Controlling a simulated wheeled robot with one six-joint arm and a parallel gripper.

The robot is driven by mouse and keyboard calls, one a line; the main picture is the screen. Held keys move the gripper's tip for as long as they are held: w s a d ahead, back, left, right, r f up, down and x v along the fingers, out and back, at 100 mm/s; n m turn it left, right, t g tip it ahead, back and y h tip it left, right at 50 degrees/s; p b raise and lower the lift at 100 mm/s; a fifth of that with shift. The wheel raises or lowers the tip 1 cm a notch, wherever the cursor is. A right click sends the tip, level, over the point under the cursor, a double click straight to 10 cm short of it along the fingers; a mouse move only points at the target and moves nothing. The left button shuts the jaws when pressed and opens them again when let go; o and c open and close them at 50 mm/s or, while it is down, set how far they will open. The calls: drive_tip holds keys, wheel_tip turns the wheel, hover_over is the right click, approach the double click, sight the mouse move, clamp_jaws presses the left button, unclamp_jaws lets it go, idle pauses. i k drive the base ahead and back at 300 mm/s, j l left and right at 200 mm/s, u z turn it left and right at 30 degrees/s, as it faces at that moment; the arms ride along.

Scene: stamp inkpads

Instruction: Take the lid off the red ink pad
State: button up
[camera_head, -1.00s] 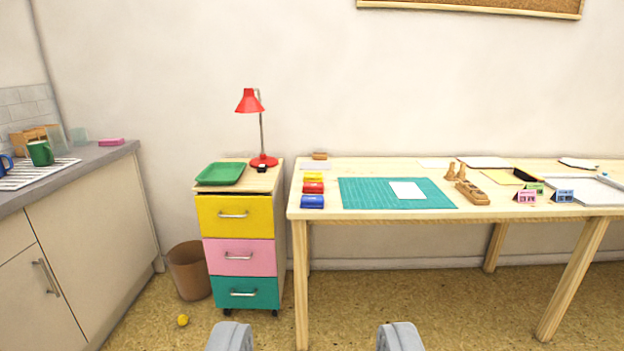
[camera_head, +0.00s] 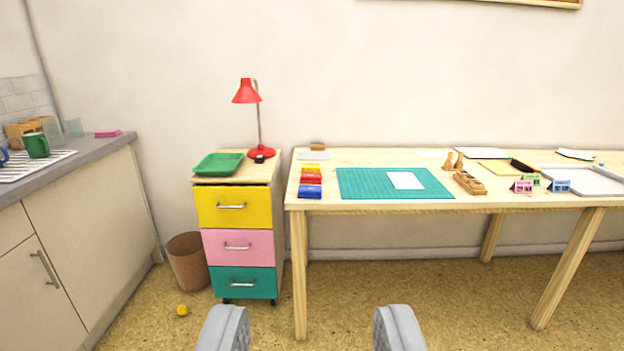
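The red ink pad (camera_head: 311,179) lies near the left end of the wooden table, in a short row between a yellow ink pad (camera_head: 311,168) behind it and a blue ink pad (camera_head: 310,192) in front. It is small and far off, and I cannot make out the edge of its lid. My gripper (camera_head: 311,330) is at the bottom of the view, its two grey fingers wide apart with nothing between them. It is well short of the table, with floor showing between the fingers.
The wooden table (camera_head: 400,207) carries a green cutting mat (camera_head: 360,184) right of the pads. A drawer cabinet (camera_head: 237,190) with a green tray (camera_head: 219,164) and red lamp (camera_head: 261,152) stands left of it. A bin (camera_head: 187,262) and yellow ball (camera_head: 182,310) are on the floor.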

sight(306, 177)
drive_tip(key=i, duration=2.2)
